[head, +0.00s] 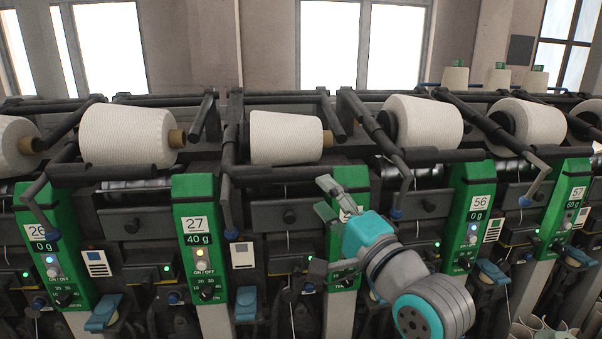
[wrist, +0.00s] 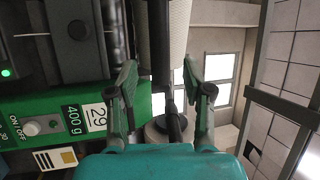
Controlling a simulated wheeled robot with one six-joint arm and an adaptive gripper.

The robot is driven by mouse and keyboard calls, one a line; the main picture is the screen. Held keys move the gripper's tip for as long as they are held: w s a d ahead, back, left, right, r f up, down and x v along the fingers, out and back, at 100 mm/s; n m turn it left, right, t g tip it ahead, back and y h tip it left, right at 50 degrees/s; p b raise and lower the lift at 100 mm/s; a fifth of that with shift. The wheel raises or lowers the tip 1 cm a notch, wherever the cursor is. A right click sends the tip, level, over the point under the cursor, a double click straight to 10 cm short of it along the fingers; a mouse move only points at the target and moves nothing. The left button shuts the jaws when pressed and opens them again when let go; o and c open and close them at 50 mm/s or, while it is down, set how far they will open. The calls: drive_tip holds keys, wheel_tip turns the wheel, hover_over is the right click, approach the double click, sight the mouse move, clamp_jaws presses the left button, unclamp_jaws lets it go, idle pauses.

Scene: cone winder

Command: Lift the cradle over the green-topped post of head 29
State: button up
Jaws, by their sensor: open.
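The green post of head 29 (wrist: 70,112) is at the lower left of the wrist view, with its 29 and 400 g labels. In the head view this post (head: 346,282) is partly hidden behind my gripper (head: 324,228). A dark cradle bar (wrist: 160,45) runs down between the fingers in the wrist view, beside a cream cone. In the head view this bar (head: 275,174) seems to lie below the middle cone (head: 285,137). My gripper is open in front of the post, one finger above the other. I cannot tell whether the fingers touch the bar.
Green posts 27 (head: 196,240) and 56 (head: 468,215) stand to either side. Similar dark arms and cream cones (head: 420,122) line the machine. A dark arm with a blue tip (head: 401,190) juts forward right of my gripper. Loose cones lie at lower right.

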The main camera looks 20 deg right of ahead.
sight(307, 178)
drive_tip(key=x, duration=0.8)
drive_tip(key=shift+w, duration=0.25)
clamp_jaws()
